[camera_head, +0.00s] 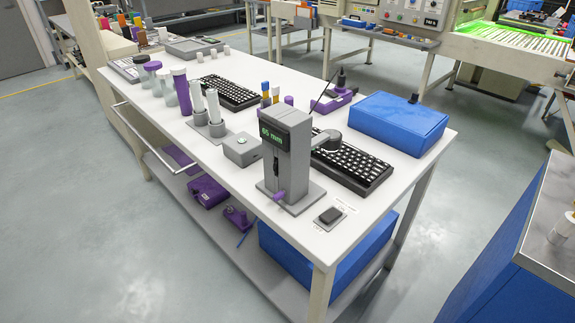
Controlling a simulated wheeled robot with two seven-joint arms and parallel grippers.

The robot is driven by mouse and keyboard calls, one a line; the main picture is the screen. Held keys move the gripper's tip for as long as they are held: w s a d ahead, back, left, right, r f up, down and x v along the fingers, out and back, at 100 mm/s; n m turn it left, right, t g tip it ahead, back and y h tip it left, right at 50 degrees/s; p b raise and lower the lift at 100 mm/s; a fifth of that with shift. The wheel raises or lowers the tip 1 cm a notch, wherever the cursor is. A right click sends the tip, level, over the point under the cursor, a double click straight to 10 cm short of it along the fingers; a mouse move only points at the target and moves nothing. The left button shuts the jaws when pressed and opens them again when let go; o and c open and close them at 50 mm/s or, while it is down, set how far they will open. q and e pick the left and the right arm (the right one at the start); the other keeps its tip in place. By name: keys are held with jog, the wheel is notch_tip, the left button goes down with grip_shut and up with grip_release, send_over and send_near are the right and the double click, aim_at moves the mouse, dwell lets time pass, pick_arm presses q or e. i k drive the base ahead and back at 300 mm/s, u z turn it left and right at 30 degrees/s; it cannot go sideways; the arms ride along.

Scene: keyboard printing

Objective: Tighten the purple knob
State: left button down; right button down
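A small purple knob (279,195) sticks out low at the front of a grey upright machine (288,150). The machine stands near the front corner of the white table, and its green display reads about 65 mm. The knob's tightness cannot be told from here. Neither of my grippers is in view.
Behind the machine lie a black keyboard (352,168) and a blue case (398,122). A grey box (241,149) and two white tubes in holders (216,128) stand to its left. A small black button pad (330,215) lies at its right. The aisle floor (90,225) is clear.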

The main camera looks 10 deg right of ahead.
aim_at(279, 195)
jog(key=u, duration=2)
jog(key=i, duration=2.35)
jog(key=z, duration=3.25)
